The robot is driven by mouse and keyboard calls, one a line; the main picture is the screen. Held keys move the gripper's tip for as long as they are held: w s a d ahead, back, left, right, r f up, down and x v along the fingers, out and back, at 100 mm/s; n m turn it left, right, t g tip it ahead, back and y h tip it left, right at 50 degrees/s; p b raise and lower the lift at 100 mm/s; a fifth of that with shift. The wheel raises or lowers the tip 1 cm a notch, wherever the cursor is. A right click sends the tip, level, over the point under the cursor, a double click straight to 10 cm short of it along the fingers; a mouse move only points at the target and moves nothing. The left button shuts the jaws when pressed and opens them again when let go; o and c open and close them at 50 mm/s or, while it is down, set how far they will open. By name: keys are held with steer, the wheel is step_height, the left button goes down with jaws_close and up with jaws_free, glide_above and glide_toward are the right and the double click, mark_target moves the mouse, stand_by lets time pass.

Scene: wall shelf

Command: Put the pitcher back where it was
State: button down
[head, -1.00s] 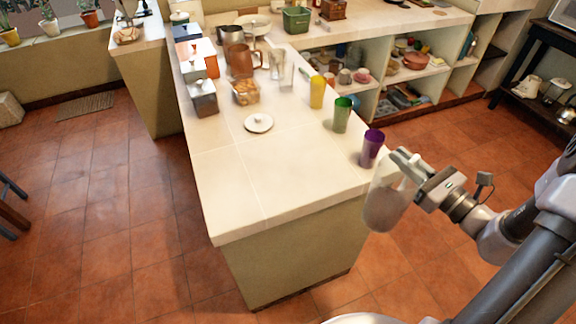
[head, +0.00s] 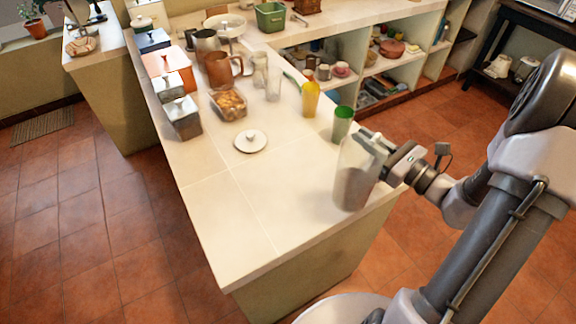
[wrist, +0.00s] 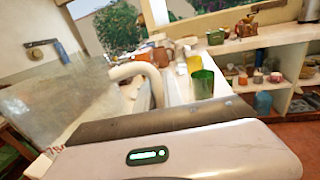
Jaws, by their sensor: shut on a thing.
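The clear pitcher (head: 352,183) is in my gripper (head: 374,142), which is shut on it near its handle. In the head view the pitcher appears upright over the right edge of the counter's near end; I cannot tell whether its base touches the top. In the wrist view its transparent body (wrist: 60,100) fills the left side, and its pale curved handle (wrist: 145,75) shows in the middle. The purple cup is not visible now; the pitcher and gripper cover the area where it stood.
A green cup (head: 342,124) stands just behind the pitcher, with a yellow cup (head: 310,99) farther back. A white lid (head: 251,141) lies mid-counter. A glass food container (head: 229,103), brown jug (head: 221,69) and metal canisters (head: 182,117) stand farther back. The counter's near left part (head: 235,220) is clear.

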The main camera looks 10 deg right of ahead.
steer(key=w+a+f+b, duration=0.4)
steer(key=w+a, duration=0.4)
steer(key=a, duration=0.4)
steer(key=shift+w+f+b, duration=0.35)
steer(key=shift+f+b, duration=0.05)
steer(key=shift+f, duration=0.2)
steer(key=c, duration=1.5)
jaws_free()
